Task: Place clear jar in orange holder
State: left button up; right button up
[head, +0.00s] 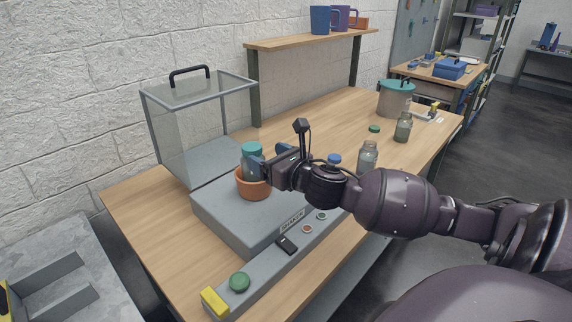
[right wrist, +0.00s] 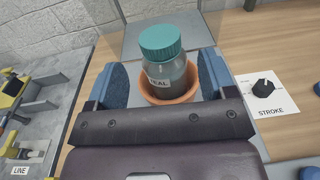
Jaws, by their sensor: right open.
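A clear jar (head: 252,161) with a teal lid stands upright in the round orange holder (head: 254,188) on the grey machine. The right wrist view shows the same jar (right wrist: 166,75) with a label reading TEAL, its base inside the holder rim (right wrist: 150,98). My right gripper (head: 262,160) is at the jar, coming from the right. In the right wrist view its blue fingers (right wrist: 163,62) are spread on both sides of the jar and holder, with gaps visible. My left gripper is out of view.
A glass guard (head: 190,120) with a black handle stands behind the holder. Two more glass jars (head: 368,157) (head: 403,128) and a grey pot with a teal lid (head: 396,98) stand to the right. The machine front has buttons, a dark switch (head: 287,244) and a green knob (head: 240,281).

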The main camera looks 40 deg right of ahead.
jog(key=s, duration=0.5)
jog(key=shift+s+d+r, duration=0.1)
jog(key=shift+s+r, duration=0.05)
jog(key=shift+s, duration=0.2)
dwell(0.3)
